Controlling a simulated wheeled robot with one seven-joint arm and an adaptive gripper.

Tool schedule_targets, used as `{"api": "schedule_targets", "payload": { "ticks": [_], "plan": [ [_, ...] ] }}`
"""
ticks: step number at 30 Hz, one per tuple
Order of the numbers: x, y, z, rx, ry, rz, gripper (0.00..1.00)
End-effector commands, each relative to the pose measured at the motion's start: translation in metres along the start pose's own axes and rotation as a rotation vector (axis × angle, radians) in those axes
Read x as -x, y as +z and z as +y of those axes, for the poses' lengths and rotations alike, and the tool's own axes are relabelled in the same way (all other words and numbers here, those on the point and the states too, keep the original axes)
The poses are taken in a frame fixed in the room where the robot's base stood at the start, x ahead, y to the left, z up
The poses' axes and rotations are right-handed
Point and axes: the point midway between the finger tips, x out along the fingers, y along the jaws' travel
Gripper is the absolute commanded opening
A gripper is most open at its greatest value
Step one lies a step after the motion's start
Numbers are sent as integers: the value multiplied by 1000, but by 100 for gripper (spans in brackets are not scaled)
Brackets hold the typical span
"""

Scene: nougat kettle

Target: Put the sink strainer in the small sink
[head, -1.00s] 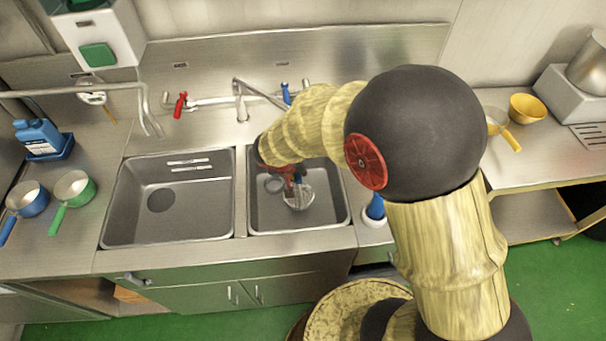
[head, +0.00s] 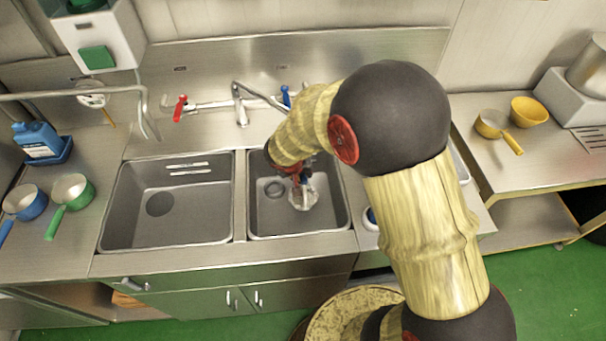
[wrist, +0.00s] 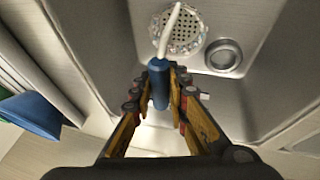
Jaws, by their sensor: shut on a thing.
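The sink strainer (wrist: 182,32) is a round, perforated basket with a white stem and a blue handle. My gripper (wrist: 166,88) is shut on the blue handle in the wrist view. In the head view, my gripper (head: 300,178) reaches down into the small sink (head: 335,215), the right of two steel basins. The strainer shows below it as a pale, clear-looking basket (head: 304,200). The small sink's round drain (wrist: 224,55) lies right of the strainer in the wrist view, and left of it in the head view (head: 274,188). I cannot tell whether the strainer touches the sink floor.
The larger sink (head: 130,222) is to the left, with a divider between the basins. The faucet (head: 241,108) has red and blue handles behind. Blue (head: 25,200) and green (head: 72,190) pans stand at left, and yellow pans (head: 492,125) at right.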

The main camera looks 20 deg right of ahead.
Motion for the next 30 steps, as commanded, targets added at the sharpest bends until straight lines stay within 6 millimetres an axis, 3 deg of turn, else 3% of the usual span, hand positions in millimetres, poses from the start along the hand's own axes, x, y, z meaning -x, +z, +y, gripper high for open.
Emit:
{"api": "schedule_targets", "payload": {
  "ticks": [3,4,13,25,30],
  "plan": [
    [-3,1,-1,0,0,1,0],
    [-2,1,-1,1,0,0,18],
    [-2,1,-1,0,0,0,34],
    [2,0,0,0,0,-1,34],
    [29,-3,0,0,-2,5,34]
  ]
}}
